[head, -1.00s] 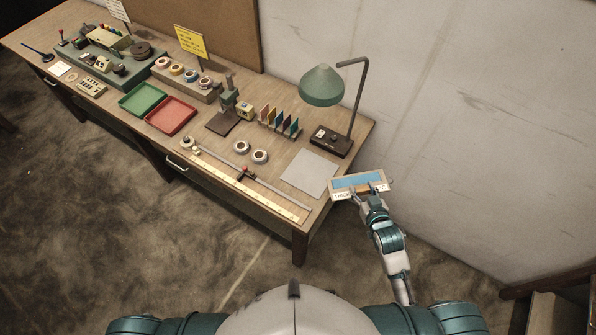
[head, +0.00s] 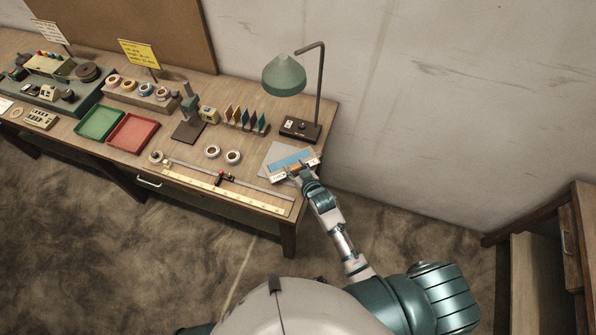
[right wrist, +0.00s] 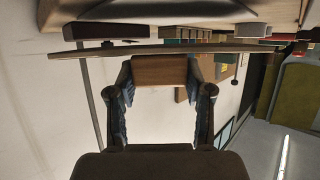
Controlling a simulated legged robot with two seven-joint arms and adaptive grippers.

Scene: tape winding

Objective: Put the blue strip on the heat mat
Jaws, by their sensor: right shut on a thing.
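The blue strip (head: 288,160) lies in a light-framed holder with a lettered label on its near edge. My right gripper (head: 301,173) is shut on the near edge of this holder. In the right wrist view my fingers (right wrist: 162,110) close around a brown wooden block, with a thin board edge beyond it. The grey square heat mat (head: 273,152) is at the right end of the bench. The holder covers much of it in the head view; I cannot tell whether it touches the mat. My left gripper is not in view.
A green lamp (head: 284,76) stands on a dark base (head: 300,128) just behind the mat. Tape rolls (head: 233,157) and a long ruler (head: 222,190) lie to the left.

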